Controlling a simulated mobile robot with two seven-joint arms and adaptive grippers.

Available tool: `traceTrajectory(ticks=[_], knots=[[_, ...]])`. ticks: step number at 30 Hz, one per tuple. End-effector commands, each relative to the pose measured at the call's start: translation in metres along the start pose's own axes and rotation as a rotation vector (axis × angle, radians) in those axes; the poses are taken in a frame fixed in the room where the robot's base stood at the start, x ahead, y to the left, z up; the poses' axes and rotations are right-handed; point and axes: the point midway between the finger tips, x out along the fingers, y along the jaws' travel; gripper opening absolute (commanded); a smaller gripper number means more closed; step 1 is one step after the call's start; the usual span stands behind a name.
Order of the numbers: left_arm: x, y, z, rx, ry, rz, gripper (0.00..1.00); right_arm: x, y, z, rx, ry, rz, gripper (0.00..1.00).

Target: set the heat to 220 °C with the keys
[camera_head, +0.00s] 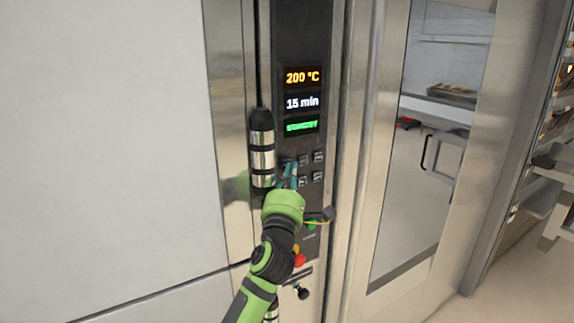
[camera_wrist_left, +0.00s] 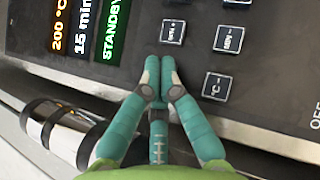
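The oven's control panel shows 200 °C on its orange display (camera_head: 302,77); that display also shows, turned on its side, in the left wrist view (camera_wrist_left: 60,28). Below the displays are several small square keys (camera_head: 318,157). In the left wrist view one key reads °C with what looks like a minus (camera_wrist_left: 216,86); it is uncovered. My left gripper (camera_wrist_left: 160,66) is shut and empty, its fingertips together in front of the key area, beside that key on the display side. They hide the panel behind them; I cannot tell whether they touch it. My right gripper is not in view.
A white 15 min display (camera_head: 302,102) and a green STANDBY display (camera_head: 301,126) sit below the heat reading. A steel and black handle bar (camera_head: 262,158) stands close to the left of my gripper. A red and yellow knob (camera_head: 299,257) is lower on the panel.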

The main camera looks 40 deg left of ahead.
Motion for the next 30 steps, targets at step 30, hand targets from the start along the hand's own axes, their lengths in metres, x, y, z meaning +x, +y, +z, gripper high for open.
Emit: traceTrajectory(ticks=[30], knots=[[-0.0043, 0.0007, 0.0050, 0.000, 0.000, -0.001, 0.00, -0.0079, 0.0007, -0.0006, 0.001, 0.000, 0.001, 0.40]])
